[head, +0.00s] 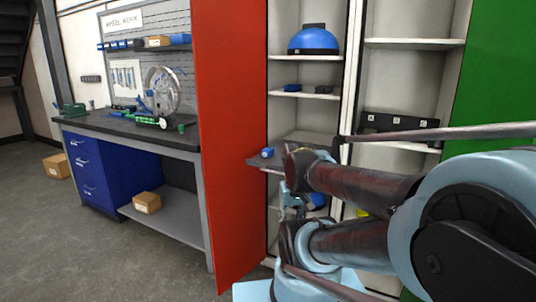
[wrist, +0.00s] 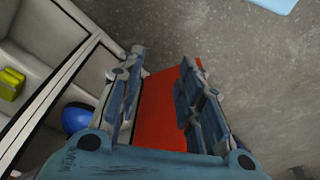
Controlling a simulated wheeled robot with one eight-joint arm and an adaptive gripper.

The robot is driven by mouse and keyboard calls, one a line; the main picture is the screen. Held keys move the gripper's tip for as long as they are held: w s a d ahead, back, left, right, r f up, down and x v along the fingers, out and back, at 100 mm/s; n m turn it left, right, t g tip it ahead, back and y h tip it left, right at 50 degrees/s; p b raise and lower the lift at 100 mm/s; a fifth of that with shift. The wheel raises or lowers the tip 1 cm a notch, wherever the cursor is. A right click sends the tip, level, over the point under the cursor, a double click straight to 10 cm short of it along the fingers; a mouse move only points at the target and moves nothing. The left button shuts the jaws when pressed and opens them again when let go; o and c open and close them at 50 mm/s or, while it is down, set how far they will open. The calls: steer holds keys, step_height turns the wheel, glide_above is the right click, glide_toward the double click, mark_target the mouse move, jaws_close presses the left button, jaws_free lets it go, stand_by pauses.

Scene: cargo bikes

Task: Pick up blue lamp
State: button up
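In the head view my arm hides most of the gripper, which is below the small blue object.
The cabinet holds a blue helmet (head: 313,41) above and small dark items (head: 323,89) on a middle shelf. A blue round thing (wrist: 76,117) and a yellow item (wrist: 10,85) lie in the lower compartments. The open red door (head: 228,150) stands left; a workbench (head: 125,130) is beyond.

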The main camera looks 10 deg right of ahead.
steer(key=shift+o, duration=0.3)
steer(key=shift+a, duration=0.1)
steer(key=o, duration=0.5)
steer(key=shift+s+r, duration=0.2)
steer(key=o, duration=0.5)
steer(key=shift+n+y, duration=0.3)
steer(key=shift+n, duration=0.5)
steer(key=w+r, duration=0.1)
steer(key=r, duration=0.1)
steer(key=w+r, duration=0.4)
steer(key=shift+a+r, duration=0.25)
steer(key=shift+a, duration=0.1)
steer(key=w+d+r+n+y, duration=0.1)
steer(key=w+d+r+n, duration=0.15)
steer(key=w+r, duration=0.65)
steer(key=w+d+r+n+y, duration=0.1)
steer(key=w+d+r+n, duration=0.2)
steer(key=w, duration=1.1)
steer(key=w+d+r+n+y, duration=0.1)
steer(key=w+r+n, duration=0.4)
steer(key=w, duration=0.7)
steer(key=m, duration=0.2)
glide_above(269, 149)
steer(key=d, duration=0.2)
steer(key=shift+n, duration=0.25)
steer(key=f, duration=0.9)
steer(key=shift+s, duration=0.2)
steer(key=shift+x, duration=2.95)
